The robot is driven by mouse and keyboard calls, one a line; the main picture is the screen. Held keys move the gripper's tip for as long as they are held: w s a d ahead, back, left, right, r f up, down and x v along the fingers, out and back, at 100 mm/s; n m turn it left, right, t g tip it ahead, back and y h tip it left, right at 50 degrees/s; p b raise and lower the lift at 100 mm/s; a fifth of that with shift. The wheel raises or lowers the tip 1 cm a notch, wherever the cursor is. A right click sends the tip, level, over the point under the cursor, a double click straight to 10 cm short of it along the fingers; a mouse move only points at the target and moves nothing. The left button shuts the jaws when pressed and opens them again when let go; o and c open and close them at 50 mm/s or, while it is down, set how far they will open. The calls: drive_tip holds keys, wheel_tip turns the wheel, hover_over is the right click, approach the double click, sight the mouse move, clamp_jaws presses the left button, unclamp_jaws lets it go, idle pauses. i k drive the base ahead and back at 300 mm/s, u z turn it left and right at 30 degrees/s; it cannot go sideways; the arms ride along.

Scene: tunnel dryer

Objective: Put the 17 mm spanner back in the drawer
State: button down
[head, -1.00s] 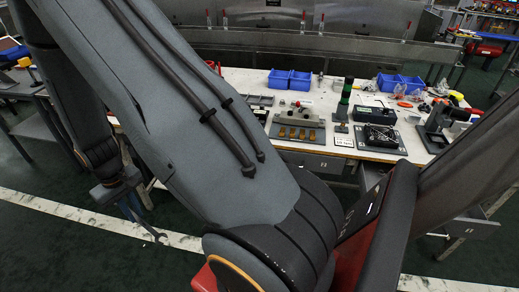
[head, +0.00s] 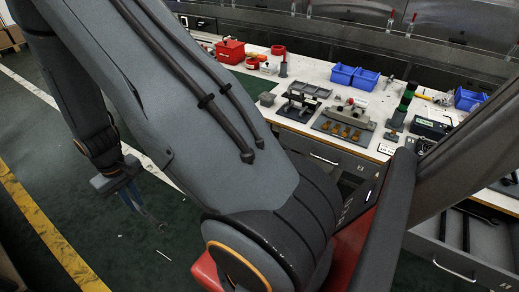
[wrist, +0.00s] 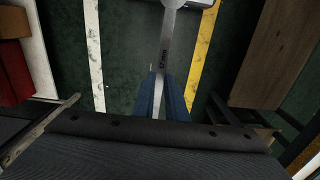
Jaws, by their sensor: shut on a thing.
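My gripper (wrist: 161,85) has blue fingers shut on a grey steel spanner (wrist: 166,45). The handle points away from the fingers, and its marking looks like 17 MM. In the head view, my gripper (head: 131,197) hangs at the left over the green floor, away from the bench, with the spanner (head: 152,217) small and tilted down to the right. An open grey drawer (head: 450,258) stands out below the bench at lower right, with long dark items inside. My arm hides part of the bench and drawers.
The white workbench (head: 345,95) holds blue bins (head: 357,77), a red toolbox (head: 230,51), a fixture plate (head: 345,122) and a dark-and-green tower (head: 401,108). Open floor with white and yellow lines lies at left. A wooden cabinet (wrist: 262,50) stands at right in the wrist view.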

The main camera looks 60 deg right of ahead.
sight(456, 235)
drive_tip(key=k, duration=1.35)
drive_tip(key=z, duration=2.4)
